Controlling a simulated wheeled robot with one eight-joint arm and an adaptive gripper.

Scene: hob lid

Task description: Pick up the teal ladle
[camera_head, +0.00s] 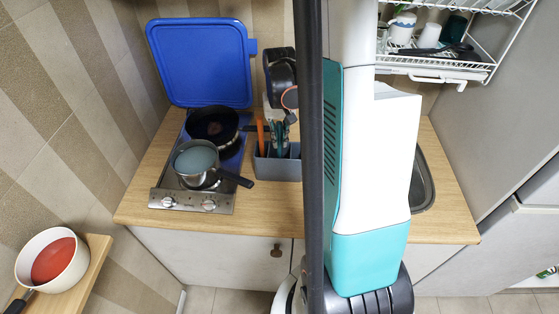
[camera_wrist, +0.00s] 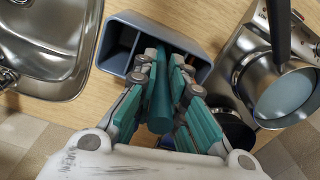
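The teal ladle (camera_wrist: 160,104) stands upright in the grey utensil holder (camera_wrist: 122,44). Its handle runs up between my fingers, and its lower end is hidden inside the holder. My gripper (camera_wrist: 165,66) points down over the holder, with grey links and teal pads. Its two fingers lie close on either side of the handle with no clear gap. In the head view, my gripper (camera_head: 279,118) is partly hidden by my arm and reaches the grey holder (camera_head: 277,169) from above.
Left of the holder, a steel pot (camera_head: 197,164) and a dark pan (camera_head: 211,126) stand on the hob (camera_head: 179,200). The blue lid (camera_head: 202,61) stands open behind. An orange handle (camera_head: 260,137) rises from the holder. A sink (camera_wrist: 38,50) lies on its other side.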

